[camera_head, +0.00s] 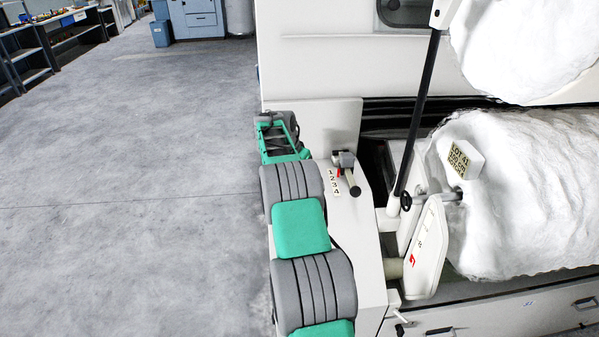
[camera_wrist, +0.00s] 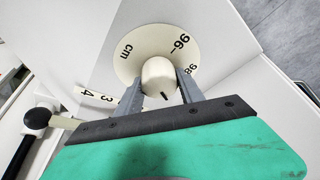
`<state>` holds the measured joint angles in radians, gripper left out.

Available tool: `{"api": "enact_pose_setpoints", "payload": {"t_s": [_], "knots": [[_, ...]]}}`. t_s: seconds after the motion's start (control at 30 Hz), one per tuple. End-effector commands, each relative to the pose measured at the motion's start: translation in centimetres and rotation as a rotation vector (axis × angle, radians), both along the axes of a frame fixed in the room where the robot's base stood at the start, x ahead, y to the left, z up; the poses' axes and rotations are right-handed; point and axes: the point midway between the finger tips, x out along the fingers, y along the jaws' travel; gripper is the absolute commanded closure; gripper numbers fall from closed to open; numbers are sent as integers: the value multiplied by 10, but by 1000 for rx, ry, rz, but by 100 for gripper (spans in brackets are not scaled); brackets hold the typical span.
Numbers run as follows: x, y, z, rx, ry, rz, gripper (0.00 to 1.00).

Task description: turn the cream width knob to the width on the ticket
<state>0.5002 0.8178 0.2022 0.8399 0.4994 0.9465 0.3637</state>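The cream width knob (camera_wrist: 158,76) shows in the wrist view, in front of a cream dial disc (camera_wrist: 130,62) marked "cm", "96" and what looks like "86". A short dark line marks the knob's lower edge. My gripper (camera_wrist: 159,84) has one grey finger on each side of the knob, with no clear gap, and appears shut on it. In the head view my gripper's end (camera_head: 279,132) is at the machine's left edge, and the knob is hidden there.
A lever with a dark ball (camera_head: 354,190) stands beside a scale numbered 1 to 4 (camera_head: 333,184); it is left of my gripper in the wrist view (camera_wrist: 37,118). A black bar (camera_head: 420,110) rises by the roll. The grey floor (camera_head: 130,180) at left is clear.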

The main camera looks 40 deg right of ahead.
Motion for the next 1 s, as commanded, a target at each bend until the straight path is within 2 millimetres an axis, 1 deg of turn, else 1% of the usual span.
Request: {"api": "enact_pose_setpoints", "payload": {"t_s": [0.03,0.27,0.53,0.67,0.8,0.9,1.0], "knots": [[2,1,1,0,-2,5,52],[0,-1,1,-1,-1,0,34],[-1,-1,3,-1,-2,-1,34],[-1,6,20,-3,-5,0,34],[-4,17,47,-2,-4,-1,34],[-6,23,63,-1,-3,-1,34],[-7,27,71,0,-1,-1,34]]}}
